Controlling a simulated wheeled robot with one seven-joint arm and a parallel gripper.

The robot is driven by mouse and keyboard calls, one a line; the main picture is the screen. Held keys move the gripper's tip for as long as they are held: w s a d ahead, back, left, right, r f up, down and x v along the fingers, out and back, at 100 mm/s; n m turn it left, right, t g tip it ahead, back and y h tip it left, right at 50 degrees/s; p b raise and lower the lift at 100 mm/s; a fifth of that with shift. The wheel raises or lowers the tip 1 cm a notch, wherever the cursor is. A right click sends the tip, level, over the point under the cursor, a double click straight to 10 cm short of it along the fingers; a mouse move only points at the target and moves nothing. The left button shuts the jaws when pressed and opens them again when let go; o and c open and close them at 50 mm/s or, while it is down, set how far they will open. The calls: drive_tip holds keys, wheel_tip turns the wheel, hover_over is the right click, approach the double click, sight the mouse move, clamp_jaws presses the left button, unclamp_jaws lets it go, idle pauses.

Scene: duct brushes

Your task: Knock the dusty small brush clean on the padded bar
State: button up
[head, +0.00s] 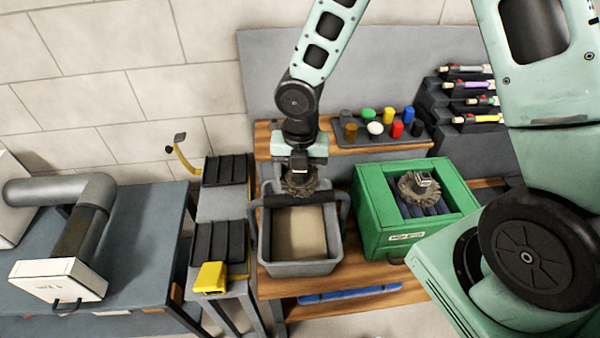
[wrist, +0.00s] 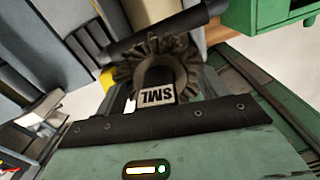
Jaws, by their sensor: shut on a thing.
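My gripper (head: 299,164) is shut on the small brush (head: 299,184), a round, grey-brown bristled head. In the wrist view the brush (wrist: 190,66) shows a hub marked "SML" close in front of the jaws. The padded bar (head: 317,197) is a black roll across the back part of a grey bin (head: 300,267) with a sandy bottom. The brush hangs at the bar, its lower bristles overlapping it in the head view. The bar (wrist: 165,33) runs behind the brush in the wrist view. I cannot tell whether they touch.
Right of the bin is an open green box (head: 375,215) with another brush (head: 420,186) on it. Behind is a dark tray (head: 375,134) of coloured pieces. Left are black slotted holders (head: 219,243), a yellow block (head: 210,277) and a grey duct pipe (head: 70,190).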

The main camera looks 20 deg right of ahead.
sight(300, 183)
wheel_tip(300, 183, down, 7)
drive_tip(key=b, duration=0.5)
drive_tip(key=shift+f+b, duration=0.15)
drive_tip(key=shift+b, duration=0.15)
wheel_tip(300, 183, up, 5)
drive_tip(key=p, duration=0.5)
drive_tip(key=shift+f, duration=0.1)
drive_tip(key=shift+c, duration=0.5)
drive_tip(key=shift+f, duration=0.2)
drive_tip(key=shift+f, duration=0.1)
wheel_tip(300, 183, down, 4)
drive_tip(key=b, duration=0.3)
drive_tip(key=shift+f+b, duration=0.1)
drive_tip(key=shift+b, duration=0.3)
drive_tip(key=shift+r+p, duration=0.3)
drive_tip(key=shift+p, duration=0.05)
drive_tip(key=shift+c, duration=0.6)
wheel_tip(300, 183, up, 4)
drive_tip(key=p, duration=0.4)
drive_tip(key=shift+f, duration=0.15)
drive_tip(key=shift+f, duration=0.1)
